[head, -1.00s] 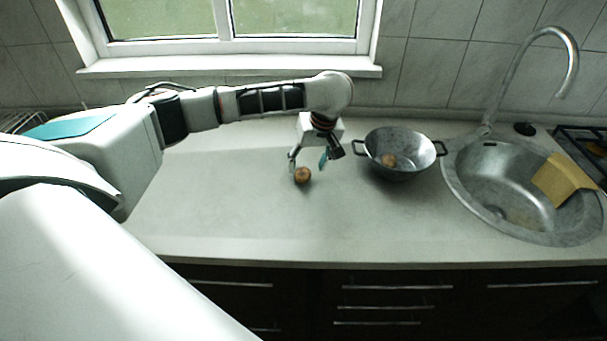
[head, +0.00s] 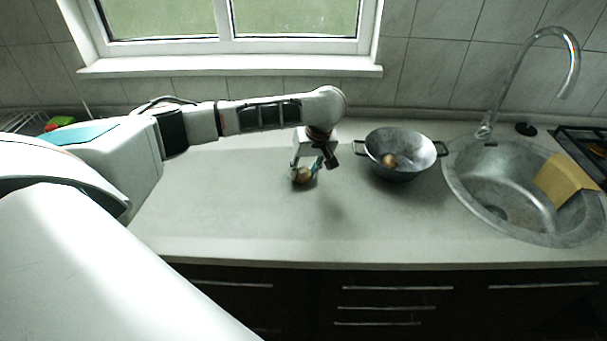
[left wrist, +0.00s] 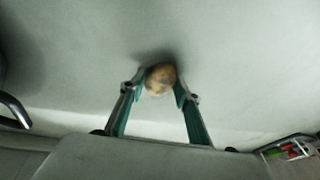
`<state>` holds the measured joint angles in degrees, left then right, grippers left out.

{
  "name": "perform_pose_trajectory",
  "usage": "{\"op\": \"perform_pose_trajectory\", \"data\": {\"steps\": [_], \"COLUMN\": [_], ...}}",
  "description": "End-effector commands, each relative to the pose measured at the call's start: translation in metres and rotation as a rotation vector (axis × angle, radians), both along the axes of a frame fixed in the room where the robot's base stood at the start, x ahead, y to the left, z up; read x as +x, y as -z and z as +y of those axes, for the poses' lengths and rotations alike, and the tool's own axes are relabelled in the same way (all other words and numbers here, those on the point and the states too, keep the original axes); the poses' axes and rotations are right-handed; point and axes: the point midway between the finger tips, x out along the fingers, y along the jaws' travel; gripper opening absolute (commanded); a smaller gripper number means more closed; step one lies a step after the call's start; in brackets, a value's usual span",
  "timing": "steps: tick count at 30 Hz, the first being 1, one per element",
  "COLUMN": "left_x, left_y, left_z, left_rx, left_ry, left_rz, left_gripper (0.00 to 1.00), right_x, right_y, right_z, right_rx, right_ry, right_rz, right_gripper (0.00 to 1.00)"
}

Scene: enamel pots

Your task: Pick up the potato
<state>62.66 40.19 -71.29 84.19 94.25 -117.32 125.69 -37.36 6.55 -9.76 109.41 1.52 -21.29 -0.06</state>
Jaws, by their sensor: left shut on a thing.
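A brown potato (head: 301,175) is at the counter, left of the metal pot. It also shows in the left wrist view (left wrist: 160,79), between the two fingertips. My left gripper (head: 306,174) is shut on this potato, one finger on each side; it also shows in the left wrist view (left wrist: 159,90). The potato is at or very near the counter surface; I cannot tell whether it touches. Another brown potato (head: 389,160) lies inside the grey pot (head: 408,174). My right gripper is not in view.
The pot with two handles stands close to the right of my left gripper. A round metal sink (head: 467,205) with a yellow-brown sponge or cloth (head: 563,180) and a tall tap (head: 511,75) is farther right. The front of the counter (head: 260,230) is clear.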

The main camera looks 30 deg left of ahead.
Motion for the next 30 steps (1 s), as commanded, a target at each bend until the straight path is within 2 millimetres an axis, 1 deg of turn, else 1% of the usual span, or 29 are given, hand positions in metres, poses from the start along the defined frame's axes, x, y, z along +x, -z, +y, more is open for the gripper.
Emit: {"op": "perform_pose_trajectory", "data": {"steps": [5, 8, 11, 14, 17, 21, 24, 27, 30], "left_x": [0.001, 0.001, 0.001, 0.002, 0.002, 0.002, 0.002, 0.001, 0.001], "left_y": [-0.004, -0.011, -0.023, -0.042, -0.068, -0.111, -0.138, -0.159, -0.176], "left_z": [0.000, 0.000, 0.000, 0.000, 0.001, 0.001, 0.001, 0.000, 0.001], "left_rx": [-0.001, 0.000, -0.001, 0.000, 0.001, 0.003, 0.002, 0.001, 0.001], "left_ry": [-0.001, -0.001, 0.000, 0.000, 0.001, 0.000, 0.001, 0.001, 0.000], "left_rz": [-0.001, -0.003, -0.004, -0.006, -0.008, -0.009, -0.007, -0.006, -0.004], "left_gripper": [0.10, 0.10, 0.10, 0.10, 0.10, 0.10, 0.10, 0.10, 0.10], "right_x": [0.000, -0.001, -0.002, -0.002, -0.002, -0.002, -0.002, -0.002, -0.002], "right_y": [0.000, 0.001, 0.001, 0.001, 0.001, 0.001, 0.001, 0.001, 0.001], "right_z": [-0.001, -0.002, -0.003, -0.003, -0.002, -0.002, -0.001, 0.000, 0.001], "right_rx": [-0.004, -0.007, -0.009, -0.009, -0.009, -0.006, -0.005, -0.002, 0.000], "right_ry": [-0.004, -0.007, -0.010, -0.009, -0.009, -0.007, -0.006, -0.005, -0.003], "right_rz": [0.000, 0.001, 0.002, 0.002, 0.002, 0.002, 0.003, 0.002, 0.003], "right_gripper": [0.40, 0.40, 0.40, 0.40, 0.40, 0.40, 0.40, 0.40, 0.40]}}
